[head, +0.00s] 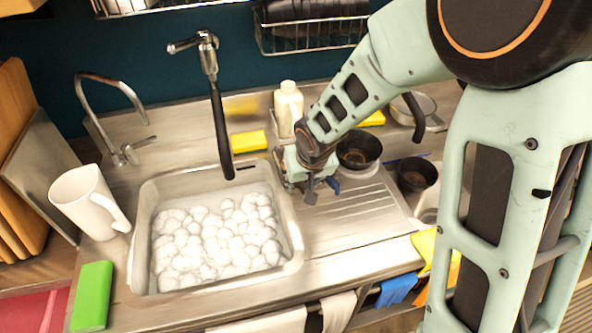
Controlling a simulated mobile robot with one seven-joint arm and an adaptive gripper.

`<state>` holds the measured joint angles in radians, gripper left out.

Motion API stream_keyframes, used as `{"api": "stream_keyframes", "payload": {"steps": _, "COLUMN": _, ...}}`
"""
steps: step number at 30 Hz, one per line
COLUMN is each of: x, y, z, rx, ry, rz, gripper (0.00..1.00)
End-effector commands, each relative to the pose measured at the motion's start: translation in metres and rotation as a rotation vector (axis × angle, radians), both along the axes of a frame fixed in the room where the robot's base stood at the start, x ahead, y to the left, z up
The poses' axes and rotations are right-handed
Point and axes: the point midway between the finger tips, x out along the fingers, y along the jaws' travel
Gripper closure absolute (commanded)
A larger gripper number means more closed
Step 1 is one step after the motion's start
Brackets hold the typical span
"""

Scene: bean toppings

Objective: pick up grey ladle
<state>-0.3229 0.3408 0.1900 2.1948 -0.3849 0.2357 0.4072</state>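I cannot pick out a grey ladle with certainty. A metal piece with a long black handle (221,125) hangs in front of the dark wall above the sink; I cannot tell whether it is a ladle or a tap fitting. My gripper (320,188) points down at the left end of the ribbed steel drainboard (350,215), just right of the sink. Its fingertips are small and partly hidden by the wrist, so I cannot tell whether they are open or shut, or whether anything is between them.
The sink (148,225) is full of white foam. A white pitcher (85,200) and a curved tap (120,85) stand left. A cream bottle (288,108) and yellow sponge (248,141) are behind. Dark pots (358,149) (417,174) stand right of my gripper. A green sponge (92,295) lies front left.

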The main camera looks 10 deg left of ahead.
Motion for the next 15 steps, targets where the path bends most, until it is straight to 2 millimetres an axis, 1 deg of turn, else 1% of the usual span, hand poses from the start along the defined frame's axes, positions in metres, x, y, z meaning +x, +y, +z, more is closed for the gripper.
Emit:
{"api": "stream_keyframes", "payload": {"steps": 2, "x": 0.0006, "y": 0.0007, "z": -0.0028, "rx": 0.000, "ry": 0.001, "rz": 0.000, "gripper": 0.62}}
{"api": "stream_keyframes", "payload": {"steps": 8, "x": 0.0010, "y": 0.0006, "z": -0.0026, "rx": 0.000, "ry": 0.000, "rz": 0.000, "gripper": 0.62}}
{"api": "stream_keyframes", "payload": {"steps": 15, "x": 0.0010, "y": 0.0004, "z": -0.0024, "rx": 0.000, "ry": 0.000, "rz": 0.000, "gripper": 0.88}}
